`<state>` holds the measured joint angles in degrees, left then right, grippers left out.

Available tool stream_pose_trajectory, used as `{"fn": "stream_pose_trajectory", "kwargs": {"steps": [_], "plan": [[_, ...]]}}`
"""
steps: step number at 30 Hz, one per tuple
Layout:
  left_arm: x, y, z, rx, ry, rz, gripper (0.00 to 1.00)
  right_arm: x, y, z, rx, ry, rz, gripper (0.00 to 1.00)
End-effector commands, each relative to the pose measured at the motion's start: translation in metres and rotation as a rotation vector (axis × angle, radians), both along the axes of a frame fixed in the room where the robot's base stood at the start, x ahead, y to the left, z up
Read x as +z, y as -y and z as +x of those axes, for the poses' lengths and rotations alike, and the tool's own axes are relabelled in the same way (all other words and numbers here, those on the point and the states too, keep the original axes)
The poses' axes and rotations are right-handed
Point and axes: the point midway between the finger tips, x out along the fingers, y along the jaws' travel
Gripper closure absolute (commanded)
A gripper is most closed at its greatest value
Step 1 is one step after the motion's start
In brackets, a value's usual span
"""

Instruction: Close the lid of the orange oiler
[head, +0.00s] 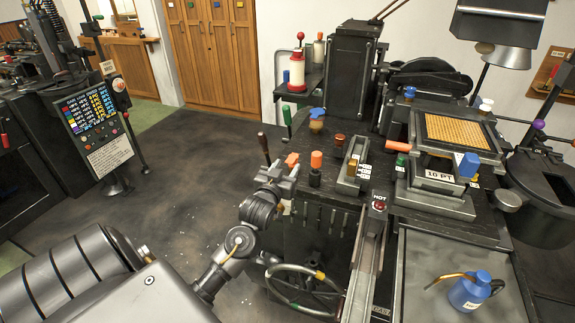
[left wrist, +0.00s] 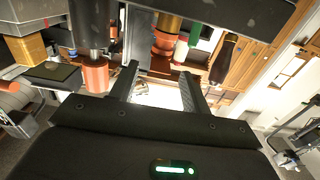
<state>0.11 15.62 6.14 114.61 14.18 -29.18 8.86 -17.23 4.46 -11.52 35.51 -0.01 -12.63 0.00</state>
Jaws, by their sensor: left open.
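An orange star-shaped lid (head: 292,160) shows just beyond my left gripper (head: 280,176), near the front left edge of the dark machine top. I take it for the lid of the orange oiler; the gripper hides its lower part. In the left wrist view, an upside-down brass body with an orange lower end (left wrist: 165,44) shows ahead, roughly between the fingers of my left gripper (left wrist: 158,76). The fingers are apart with nothing between them. I cannot tell whether the lid is seated or raised. My right gripper is not in view.
An orange-capped black post (head: 316,160) stands right of the lid; its cap (left wrist: 95,76) is left of the fingers in the wrist view. A blue-topped oiler (head: 317,120) stands behind. A dark upright handle (head: 264,146) is left. A blue oil can (head: 470,291) sits front right.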

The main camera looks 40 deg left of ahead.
Motion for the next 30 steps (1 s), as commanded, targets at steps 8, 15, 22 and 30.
{"fn": "stream_pose_trajectory", "kwargs": {"steps": [8, 15, 22, 30], "plan": [[0.000, -0.005, 0.012, 0.000, 0.000, 0.000, 0.53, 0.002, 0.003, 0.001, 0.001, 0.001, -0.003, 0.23], [0.000, -0.004, 0.012, 0.000, 0.000, 0.000, 0.61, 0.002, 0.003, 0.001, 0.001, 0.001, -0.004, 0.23], [0.000, -0.004, 0.012, 0.000, 0.000, 0.000, 0.91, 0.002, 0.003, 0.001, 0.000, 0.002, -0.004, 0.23], [-0.012, -0.004, 0.012, -0.001, 0.054, 0.018, 0.98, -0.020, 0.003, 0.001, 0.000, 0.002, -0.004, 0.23]]}}
